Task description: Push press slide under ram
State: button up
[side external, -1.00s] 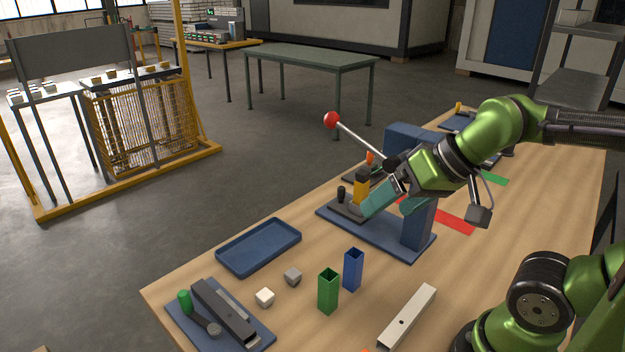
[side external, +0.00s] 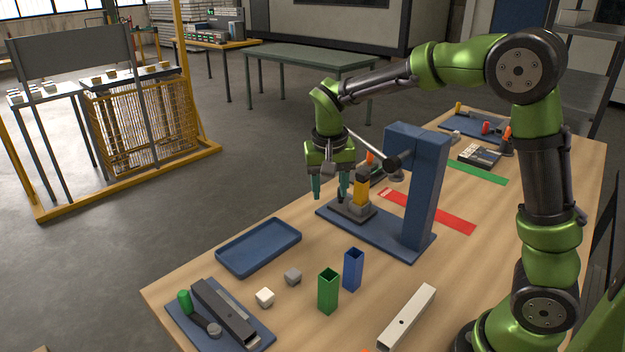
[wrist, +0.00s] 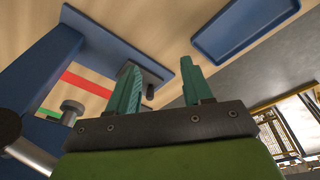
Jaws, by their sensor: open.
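The press (side external: 418,190) has a blue base plate, a blue column and a lever (side external: 368,145) on a black hub. The lever slants up to the left and its end is hidden behind my wrist. The dark slide (side external: 352,213) lies on the left part of the base plate and carries a yellow block (side external: 361,190), to the left of the column. My gripper (side external: 330,190) is open and empty, pointing down at the slide's left end. In the wrist view a dark knob (wrist: 151,92) shows between the fingers; whether they touch it I cannot tell.
A blue tray (side external: 258,247) lies left of the press base. Green (side external: 328,291) and blue (side external: 353,269) square tubes and two small cubes stand in front. A red strip (side external: 440,215) lies behind the column. The table's left edge is close to my gripper.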

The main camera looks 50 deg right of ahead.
jog(key=w+d+f+m+g+h, duration=0.1)
jog(key=w+d+m+h, duration=0.25)
jog(key=w+m, duration=0.25)
jog(key=w+d+f+m+g+h, duration=0.1)
jog(key=w+d+m+h, duration=0.25)
jog(key=w+m, duration=0.25)
jog(key=x, duration=1.5)
jog(key=shift+s+d+f, duration=0.1)
jog(key=shift+s+f, duration=0.1)
jog(key=shift+s, duration=0.15)
grip_shut()
